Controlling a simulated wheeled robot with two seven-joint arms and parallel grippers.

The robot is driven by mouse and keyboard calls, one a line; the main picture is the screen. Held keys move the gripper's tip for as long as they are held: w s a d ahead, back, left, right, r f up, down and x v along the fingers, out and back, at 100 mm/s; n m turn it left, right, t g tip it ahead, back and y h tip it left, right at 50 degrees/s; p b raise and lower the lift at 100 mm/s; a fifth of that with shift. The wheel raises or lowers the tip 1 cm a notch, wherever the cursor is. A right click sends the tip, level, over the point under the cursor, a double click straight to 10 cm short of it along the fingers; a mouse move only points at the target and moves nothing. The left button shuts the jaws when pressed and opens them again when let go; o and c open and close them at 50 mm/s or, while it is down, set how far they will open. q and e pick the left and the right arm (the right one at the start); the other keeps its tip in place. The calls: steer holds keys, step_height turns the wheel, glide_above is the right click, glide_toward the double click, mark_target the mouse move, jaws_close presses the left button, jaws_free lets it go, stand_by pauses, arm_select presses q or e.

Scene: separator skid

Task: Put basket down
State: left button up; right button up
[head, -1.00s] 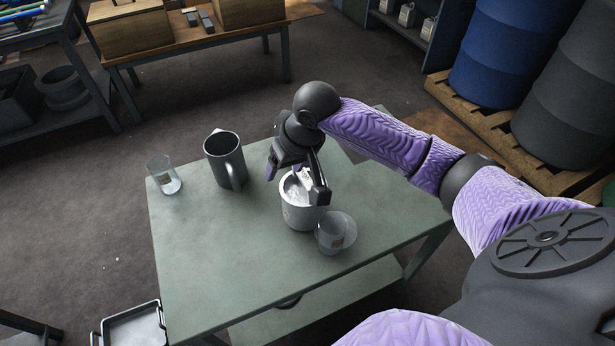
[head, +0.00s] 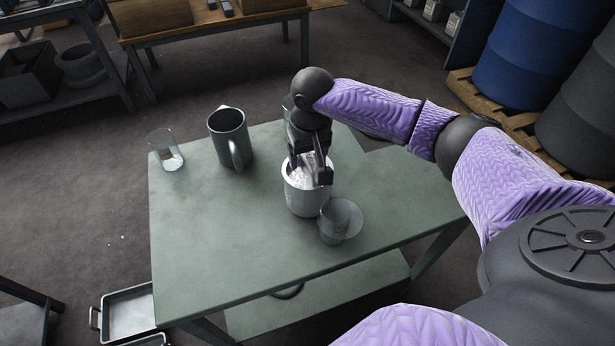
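A light grey round pot (head: 304,200) stands upright on the green table (head: 220,240). Bright, whitish material shows inside its mouth; I cannot tell whether this is the basket or its contents. My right gripper (head: 311,172) points down over the pot, its fingertips at or just inside the rim. Its wrist and fingers hide much of the opening, so I cannot see whether the fingers close on anything. My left gripper is out of view.
A clear beaker (head: 338,222) stands close in front of the pot. A dark jug (head: 230,138) and another glass (head: 166,150) stand at the table's back left. The front left of the table is clear. A metal tray (head: 128,312) is low at the left.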

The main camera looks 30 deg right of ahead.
jaws_close()
stand_by(1.3)
